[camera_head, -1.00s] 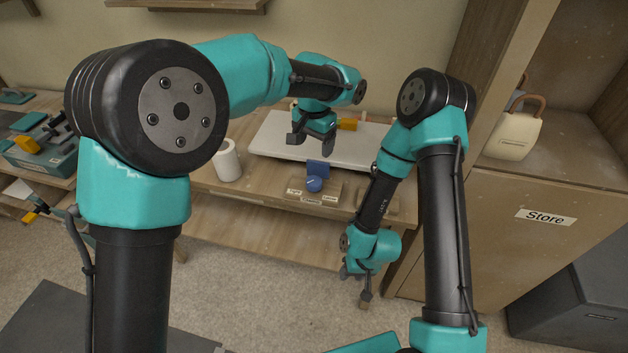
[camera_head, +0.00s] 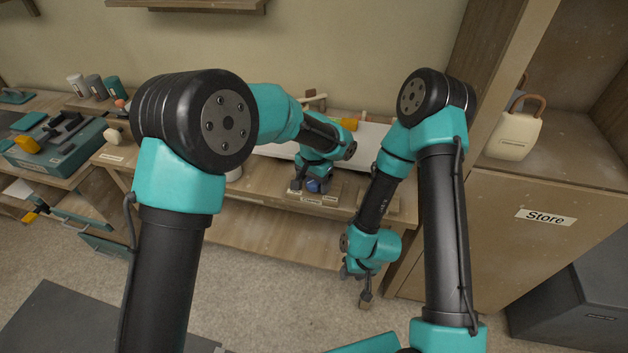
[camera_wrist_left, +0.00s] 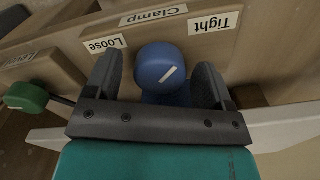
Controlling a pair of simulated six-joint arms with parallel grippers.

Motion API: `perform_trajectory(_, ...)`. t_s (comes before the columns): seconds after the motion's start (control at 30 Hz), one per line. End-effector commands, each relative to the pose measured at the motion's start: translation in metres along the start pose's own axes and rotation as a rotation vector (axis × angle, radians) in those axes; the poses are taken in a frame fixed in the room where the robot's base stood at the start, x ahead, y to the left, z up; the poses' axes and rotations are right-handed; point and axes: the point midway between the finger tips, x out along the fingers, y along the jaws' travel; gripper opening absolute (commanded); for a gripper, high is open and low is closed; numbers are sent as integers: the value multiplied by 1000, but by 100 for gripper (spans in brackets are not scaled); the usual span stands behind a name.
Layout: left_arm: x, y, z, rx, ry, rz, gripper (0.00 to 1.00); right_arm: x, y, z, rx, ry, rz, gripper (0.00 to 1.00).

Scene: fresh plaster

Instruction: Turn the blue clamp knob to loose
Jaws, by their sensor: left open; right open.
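The blue clamp knob (camera_wrist_left: 160,70) sits on a wooden board (camera_wrist_left: 185,35) with the labels "Loose" (camera_wrist_left: 104,43), "Clamp" (camera_wrist_left: 153,15) and "Tight" (camera_wrist_left: 213,23). A white line on the knob's face runs slanted. My left gripper (camera_wrist_left: 158,85) is open, with one finger on each side of the knob; I cannot tell whether they touch it. In the head view the knob (camera_head: 314,186) shows partly between the fingers of my left gripper (camera_head: 311,188). My right gripper (camera_head: 356,286) is open and hangs low in front of the bench, away from the knob.
A green knob (camera_wrist_left: 25,97) is at the left in the wrist view. A white board (camera_head: 368,142) lies on the bench behind my left gripper.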

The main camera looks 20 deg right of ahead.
Motion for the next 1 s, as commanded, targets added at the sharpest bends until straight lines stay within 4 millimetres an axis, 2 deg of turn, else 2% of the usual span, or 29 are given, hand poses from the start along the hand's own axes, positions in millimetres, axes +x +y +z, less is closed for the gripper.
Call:
perform_trajectory(0.23, 1, 0, 0, 0, 0, 0, 76, 0, 0, 0, 0, 0, 0, 43)
perform_trajectory(0.73, 0, 0, 0, 0, 0, 0, 29, 0, 0, 0, 0, 0, 0, 43)
perform_trajectory(1.0, 0, 0, 0, -13, 0, 0, 27, 0, 0, 0, 0, 0, 0, 43)
